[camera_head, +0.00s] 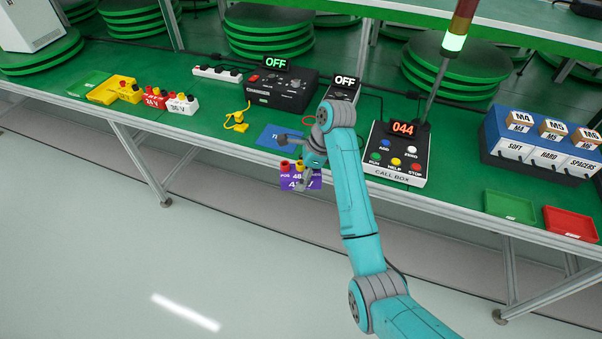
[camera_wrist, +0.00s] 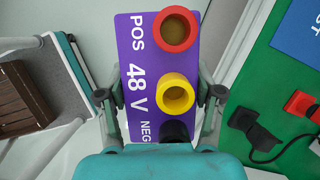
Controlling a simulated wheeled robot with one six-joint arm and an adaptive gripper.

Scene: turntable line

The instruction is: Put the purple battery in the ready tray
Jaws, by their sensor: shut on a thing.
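The purple battery (camera_head: 313,184), marked 48 V, has a red, a yellow and a black terminal. My gripper (camera_head: 300,170) is shut on it and holds it in front of the bench's near edge. In the wrist view the fingers of my gripper (camera_wrist: 160,95) grip the sides of the purple battery (camera_wrist: 133,62); its black terminal is partly hidden by my wrist. A green tray (camera_head: 510,207) and a red tray (camera_head: 570,223) lie at the bench's right front. I read no "ready" label on either; both look empty.
A blue mat (camera_head: 279,137) lies just behind the gripper. White and red batteries (camera_head: 182,104) and a yellow clamp lie left. Labelled bins (camera_head: 535,152) stand behind the trays.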

